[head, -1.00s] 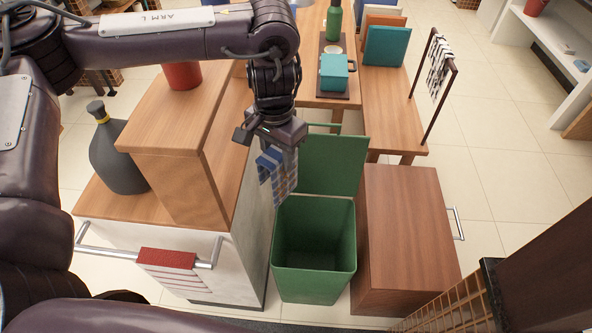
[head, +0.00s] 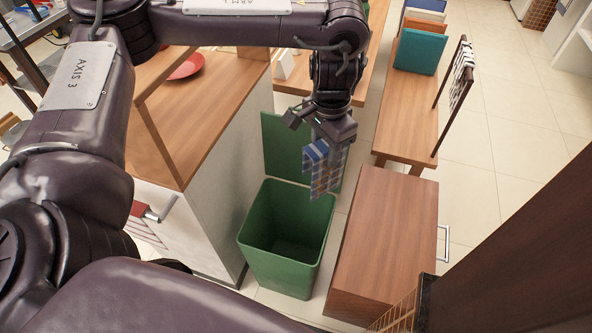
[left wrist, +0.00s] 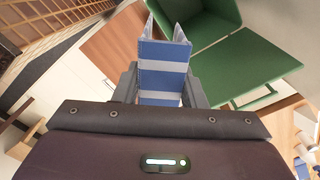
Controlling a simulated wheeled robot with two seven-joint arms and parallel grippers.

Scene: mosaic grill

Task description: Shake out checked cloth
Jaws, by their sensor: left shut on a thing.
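A checked cloth (head: 326,172) in blue, white and brownish tones hangs from my left gripper (head: 329,142) in the head view. The gripper is shut on its upper edge, and the cloth hangs down folded. It hangs above the back right part of an open green bin (head: 262,215), in front of the raised lid. In the left wrist view the cloth (left wrist: 163,70) shows blue and white bands between the fingers (left wrist: 160,88), with the green bin (left wrist: 207,20) beyond it. My right gripper is not in view.
A wooden-topped cabinet (head: 385,235) stands right of the bin. A white-sided counter (head: 225,165) stands on its left. A bench (head: 410,115) with upright boards and a rack with a black-and-white cloth (head: 461,75) are behind. The bin's inside looks empty.

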